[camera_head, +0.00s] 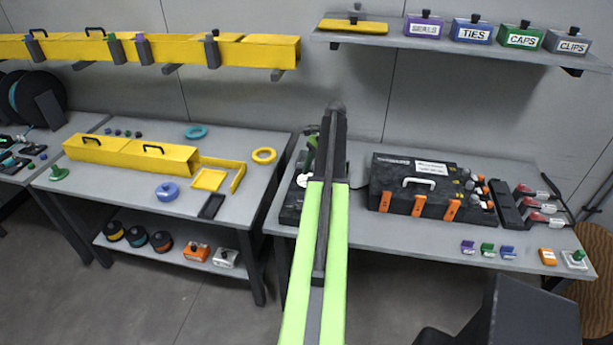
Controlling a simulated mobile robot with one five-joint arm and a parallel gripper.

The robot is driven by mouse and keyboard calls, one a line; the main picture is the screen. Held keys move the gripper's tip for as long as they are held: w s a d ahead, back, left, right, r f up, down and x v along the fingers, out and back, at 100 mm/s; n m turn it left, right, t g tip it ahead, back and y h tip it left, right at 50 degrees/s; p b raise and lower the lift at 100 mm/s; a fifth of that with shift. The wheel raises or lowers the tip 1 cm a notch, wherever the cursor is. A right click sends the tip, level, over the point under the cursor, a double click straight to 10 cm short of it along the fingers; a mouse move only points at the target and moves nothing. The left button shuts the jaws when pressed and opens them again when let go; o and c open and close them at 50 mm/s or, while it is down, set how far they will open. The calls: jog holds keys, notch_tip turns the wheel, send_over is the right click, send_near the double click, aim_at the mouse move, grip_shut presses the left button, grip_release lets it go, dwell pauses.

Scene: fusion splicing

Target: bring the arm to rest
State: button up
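My arm (327,230), lime green and dark grey, reaches from the bottom edge up the middle of the view. Its dark upper end shows in front of the wall, above the right bench (390,237). I cannot make out any gripper fingers, so I cannot see whether my gripper is open, shut or holding something. The arm covers part of the right bench and of a dark device with a green part (311,150) at that bench's left end.
A black case (390,172) with orange latches stands on the right bench. Yellow ducting (130,153) lies on the left bench (130,190). A wall shelf (450,45) holds labelled boxes. A yellow raceway (255,52) hangs upper left. Grey floor shows between the benches.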

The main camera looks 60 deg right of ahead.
jog(key=p+v, duration=0.1)
jog(key=v, duration=0.2)
jog(key=shift+r, duration=0.1)
